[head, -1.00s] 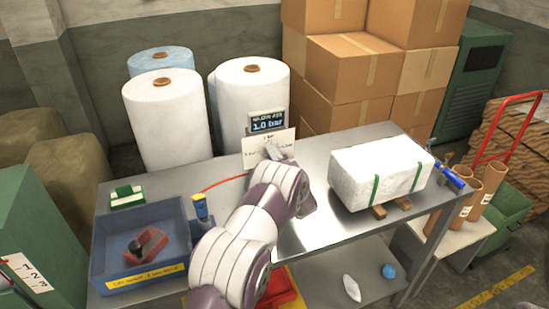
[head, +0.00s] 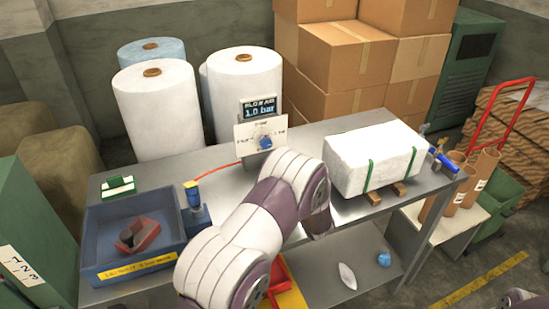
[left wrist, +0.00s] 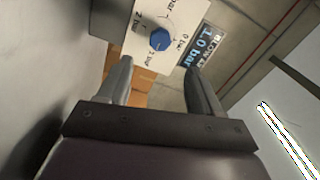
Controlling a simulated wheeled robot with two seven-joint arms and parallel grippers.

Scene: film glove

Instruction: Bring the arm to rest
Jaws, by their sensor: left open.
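My left arm reaches over the bench from the bottom of the head view, its gripper out of sight there behind the arm. In the left wrist view my left gripper (left wrist: 160,82) is open and empty, its two fingers apart. Beyond the fingertips is a blue knob (left wrist: 160,40) on a white dial plate (left wrist: 178,14); the fingers look clear of it. The knob also shows uncovered in the head view (head: 265,142), below a display (head: 259,107) reading 1.0 bar. My right gripper is not in view.
The metal bench (head: 300,147) holds a blue bin (head: 95,222) with a red item at left, and a white strapped block (head: 350,165) on wooden blocks at right. White rolls (head: 160,110) and stacked cartons (head: 345,65) stand behind.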

